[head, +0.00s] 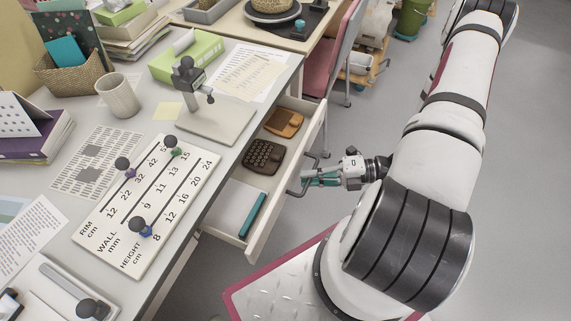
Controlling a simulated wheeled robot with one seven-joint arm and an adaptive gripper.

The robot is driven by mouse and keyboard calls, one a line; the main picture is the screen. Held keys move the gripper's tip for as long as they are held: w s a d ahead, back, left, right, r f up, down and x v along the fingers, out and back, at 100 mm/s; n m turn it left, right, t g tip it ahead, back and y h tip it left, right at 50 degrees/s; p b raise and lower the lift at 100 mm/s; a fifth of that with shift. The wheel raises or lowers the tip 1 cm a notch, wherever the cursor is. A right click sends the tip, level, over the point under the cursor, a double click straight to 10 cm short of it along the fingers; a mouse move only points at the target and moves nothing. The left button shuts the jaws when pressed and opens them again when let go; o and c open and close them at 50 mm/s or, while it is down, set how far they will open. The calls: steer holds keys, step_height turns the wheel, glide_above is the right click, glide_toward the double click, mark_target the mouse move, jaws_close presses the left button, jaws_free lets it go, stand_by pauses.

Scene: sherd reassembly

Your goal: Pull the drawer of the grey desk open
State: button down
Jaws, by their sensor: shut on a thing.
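The grey desk (205,165) fills the left side of the head view. Its drawer (283,188) stands pulled out from under the desk's right edge. Inside it lie a dark brown calculator-like item (263,156), an orange-brown item (284,122), a teal bar (252,214) and a white sheet (231,203). My gripper (307,182) is at the outer face of the drawer front and is shut on the drawer's handle (296,192). The fingers partly hide the handle.
A board with number scales and dark-knobbed sliders (150,205) lies on the desk. A mug (118,95), a small stand (190,85) and a green box (187,58) stand behind it. A red chair (333,65) is beyond the drawer. Grey floor (520,180) is open at right.

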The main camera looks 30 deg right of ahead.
steer(key=s+d, duration=0.8)
steer(key=s, duration=0.4)
steer(key=shift+d, duration=0.35)
steer(key=c, duration=1.7)
jaws_free()
steer(key=v, duration=1.2)
steer(key=shift+r, duration=0.15)
